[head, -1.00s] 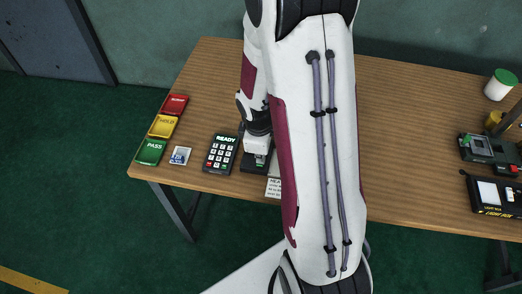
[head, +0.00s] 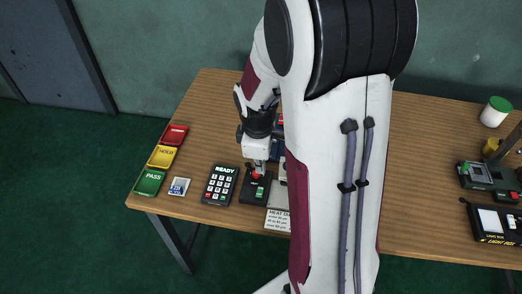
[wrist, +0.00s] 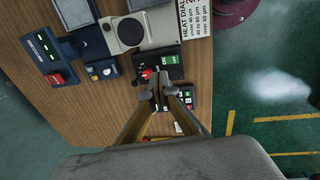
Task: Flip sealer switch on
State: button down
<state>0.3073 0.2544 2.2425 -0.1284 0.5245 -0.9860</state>
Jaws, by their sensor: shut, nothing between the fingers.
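The sealer switch is a small black box (head: 256,190) on the table, with a red part and a green label on top. In the wrist view the black box (wrist: 175,72) shows a green ON label and a red part at its left. My gripper (wrist: 160,85) is shut and empty, its fingertips close to the red part and covering some of the box. I cannot tell whether they touch, or which way the switch is set. In the head view my gripper (head: 258,169) points down at the back of the box.
A READY keypad (head: 220,185) stands just left of the box. A heat dial card (head: 277,220) lies to the right, partly behind my arm. PASS (head: 150,183), HOLD and red trays line the left edge. In the wrist view a device with a round dial (wrist: 130,32) stands beside the box.

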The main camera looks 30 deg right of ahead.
jog(key=shift+w+d+r, duration=0.1)
jog(key=shift+d+r, duration=0.05)
jog(key=shift+r, duration=1.15)
jog(key=shift+w+d+r, duration=0.1)
jog(key=shift+r, duration=1.15)
jog(key=shift+m, duration=0.3)
jog(key=s+a+r+m+t+y, duration=0.1)
jog(key=s+a+r+m+t, duration=0.3)
jog(key=s+a+r+m, duration=0.4)
jog(key=shift+s+a+r, duration=3.15)
jog(key=shift+s+r, duration=0.05)
jog(key=shift+s, duration=0.75)
